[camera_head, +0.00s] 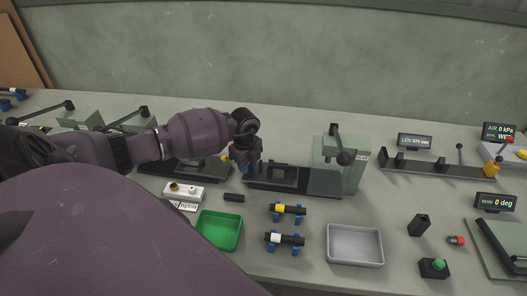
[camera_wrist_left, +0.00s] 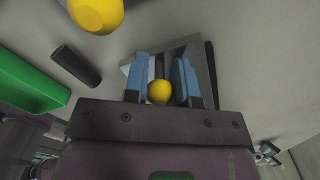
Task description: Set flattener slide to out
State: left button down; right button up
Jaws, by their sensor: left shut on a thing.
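The flattener, a grey-green press with a label reading like FLAT (camera_head: 337,165), stands right of centre on the bench. A dark slide rail (camera_head: 290,178) runs left from it. My left gripper (camera_head: 243,163) is at the rail's left end, pointing down. In the left wrist view its blue fingers (camera_wrist_left: 160,82) are on either side of a yellow ball knob (camera_wrist_left: 160,92), shut on it. A grey plate (camera_wrist_left: 140,68) lies behind the fingers. In the head view the gripper hides this knob. My right gripper is not in view.
A second yellow knob (camera_head: 225,157) is just left of the gripper. A short dark cylinder (camera_head: 233,197), a white block (camera_head: 183,191) and a green tray (camera_head: 220,231) lie in front. Blue stands with rods (camera_head: 287,209) and a grey tray (camera_head: 355,245) are further right.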

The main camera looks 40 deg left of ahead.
pick_arm(q)
jog(key=shift+a, duration=0.25)
jog(key=c, duration=1)
grip_release()
jog(key=shift+s+a, duration=0.1)
jog(key=shift+s, duration=0.1)
jog(key=shift+o, duration=0.2)
jog(key=shift+w+r, duration=0.1)
jog(key=shift+r, duration=0.2)
notch_tip(320, 180, up, 10)
jog(key=shift+r, duration=0.2)
jog(key=shift+f, duration=0.1)
